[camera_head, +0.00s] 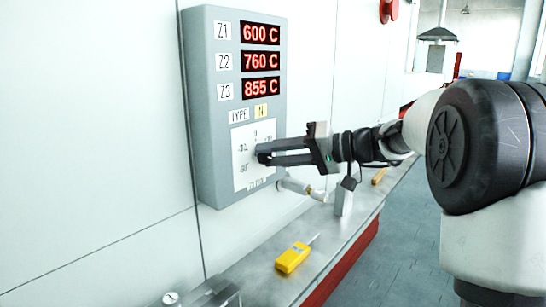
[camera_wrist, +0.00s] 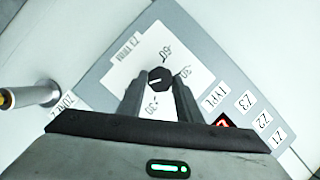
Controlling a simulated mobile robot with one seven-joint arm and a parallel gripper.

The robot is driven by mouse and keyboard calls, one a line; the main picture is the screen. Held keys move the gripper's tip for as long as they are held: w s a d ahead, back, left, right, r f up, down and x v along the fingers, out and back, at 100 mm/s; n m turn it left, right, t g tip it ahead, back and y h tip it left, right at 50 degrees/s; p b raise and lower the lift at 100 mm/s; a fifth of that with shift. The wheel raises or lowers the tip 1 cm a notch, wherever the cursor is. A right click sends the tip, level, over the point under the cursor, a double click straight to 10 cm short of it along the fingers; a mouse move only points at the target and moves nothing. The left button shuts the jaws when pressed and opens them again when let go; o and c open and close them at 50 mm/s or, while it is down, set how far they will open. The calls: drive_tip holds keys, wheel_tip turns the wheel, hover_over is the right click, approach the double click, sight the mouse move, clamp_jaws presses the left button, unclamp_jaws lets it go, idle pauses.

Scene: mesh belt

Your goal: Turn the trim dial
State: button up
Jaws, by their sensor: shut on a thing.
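The trim dial (camera_wrist: 159,79) is a small round black knob with a white pointer line, set on a white scale plate (camera_wrist: 125,70) with printed numbers. In the head view the plate (camera_head: 241,172) is on the lower part of a grey wall panel (camera_head: 200,100), and my gripper hides most of the knob. My gripper (camera_head: 262,154) reaches in from the right, level with the dial. In the wrist view its two fingers (camera_wrist: 158,88) lie on either side of the knob, shut on it.
Red displays (camera_head: 260,60) reading 600, 760 and 855 C sit above the dial. A metal rod (camera_head: 300,188) sticks out below the panel. A yellow handheld meter (camera_head: 292,258) lies on the metal ledge (camera_head: 335,235). A small gauge (camera_head: 170,298) is at the bottom.

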idle(0.4)
drive_tip(key=o, duration=1)
drive_tip(key=shift+o, duration=0.2)
drive_tip(key=p+v, duration=0.1)
drive_tip(key=v, duration=1.6)
drive_tip(key=shift+d, duration=0.25)
drive_tip(key=shift+f, duration=0.1)
